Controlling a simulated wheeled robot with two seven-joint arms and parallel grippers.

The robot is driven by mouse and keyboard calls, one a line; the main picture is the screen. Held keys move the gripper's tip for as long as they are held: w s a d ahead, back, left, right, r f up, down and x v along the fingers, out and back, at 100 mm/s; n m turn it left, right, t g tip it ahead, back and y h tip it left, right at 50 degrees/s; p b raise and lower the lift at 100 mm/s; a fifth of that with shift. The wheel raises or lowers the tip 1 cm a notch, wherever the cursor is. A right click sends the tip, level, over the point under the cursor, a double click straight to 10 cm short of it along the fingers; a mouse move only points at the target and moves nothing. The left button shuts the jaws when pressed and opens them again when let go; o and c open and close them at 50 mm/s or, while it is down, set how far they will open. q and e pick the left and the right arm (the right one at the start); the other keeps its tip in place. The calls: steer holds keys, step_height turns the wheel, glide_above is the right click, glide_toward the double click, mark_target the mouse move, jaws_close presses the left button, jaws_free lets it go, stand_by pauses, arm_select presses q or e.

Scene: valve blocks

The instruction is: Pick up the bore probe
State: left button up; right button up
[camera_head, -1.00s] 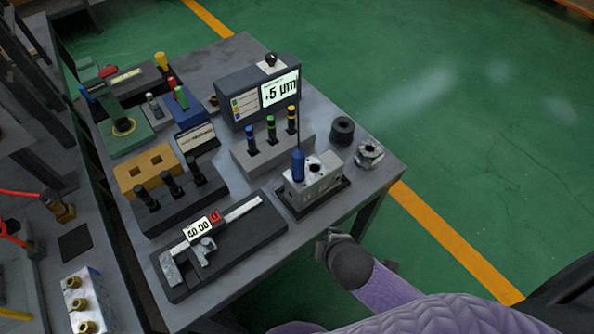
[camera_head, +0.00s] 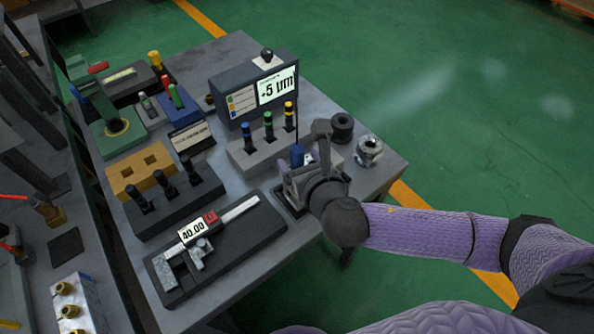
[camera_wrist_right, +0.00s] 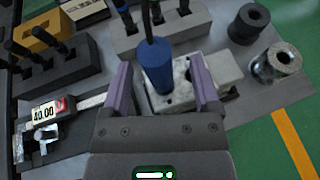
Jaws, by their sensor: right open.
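The bore probe is a blue cylinder (camera_head: 297,155) with a thin dark cable rising from its top. It stands in a metal valve block (camera_head: 309,158) near the table's front right corner. In the right wrist view the probe (camera_wrist_right: 156,64) leans slightly and its lower end is at the block's top. My right gripper (camera_head: 303,161) is open at the block, hiding much of it in the head view. In the wrist view its two purple fingers stand on either side of the probe, with gaps visible. My left gripper is not in view.
A gauge display (camera_head: 256,92) stands behind, with a grey holder (camera_head: 246,160) of blue, green and yellow-topped plugs in front. A black ring (camera_head: 342,127) and a metal ring (camera_head: 368,151) sit to the right. A caliper on a dark base (camera_head: 262,233) lies front left.

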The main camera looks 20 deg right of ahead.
steer(key=b+x, duration=0.1)
steer(key=x, duration=0.2)
steer(key=shift+w+f, duration=0.2)
steer(key=shift+f, duration=0.1)
steer(key=shift+s, duration=0.1)
jaws_close()
steer(key=shift+r, duration=0.1)
